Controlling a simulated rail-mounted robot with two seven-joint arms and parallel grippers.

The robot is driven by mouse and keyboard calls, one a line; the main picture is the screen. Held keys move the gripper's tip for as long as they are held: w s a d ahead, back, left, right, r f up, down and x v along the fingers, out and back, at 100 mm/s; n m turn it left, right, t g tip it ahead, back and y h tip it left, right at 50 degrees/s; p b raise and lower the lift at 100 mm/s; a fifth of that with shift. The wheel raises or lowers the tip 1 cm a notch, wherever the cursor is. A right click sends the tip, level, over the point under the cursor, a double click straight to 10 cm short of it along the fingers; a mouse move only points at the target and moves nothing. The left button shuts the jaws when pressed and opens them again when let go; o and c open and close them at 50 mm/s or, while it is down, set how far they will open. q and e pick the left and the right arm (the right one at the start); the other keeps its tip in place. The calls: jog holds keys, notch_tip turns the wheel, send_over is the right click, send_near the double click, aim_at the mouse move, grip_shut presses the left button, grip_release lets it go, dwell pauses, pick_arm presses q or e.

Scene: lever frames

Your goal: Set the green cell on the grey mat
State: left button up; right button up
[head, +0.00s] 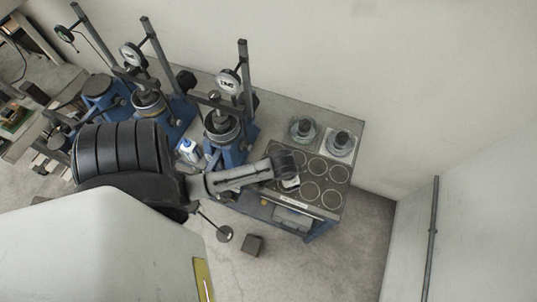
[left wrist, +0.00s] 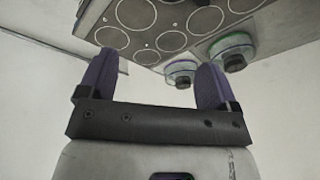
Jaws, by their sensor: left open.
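Two round cells with dark knobs stand at the back of the bench. One has a greenish rim (head: 303,129) and sits on the left. The other (head: 340,142) sits to its right on a pale grey square (head: 347,157), which may be the mat.
The dark panel (head: 309,181) has several ring outlines. Blue test stands (head: 222,125) with upright posts and dial gauges rise on the left. A small white bottle (head: 189,150) stands near the nearest stand. A wall closes off the right and back.

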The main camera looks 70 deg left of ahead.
pick_arm(q)
jog(key=s+d+r+m+h, duration=0.1)
jog(key=s+d+r, duration=0.8)
jog(key=s+d, duration=0.2)
jog(key=shift+s+r+m+t, duration=0.3)
jog(key=shift+s, duration=0.1)
jog(key=shift+d, duration=0.1)
jog(key=shift+r+p, duration=1)
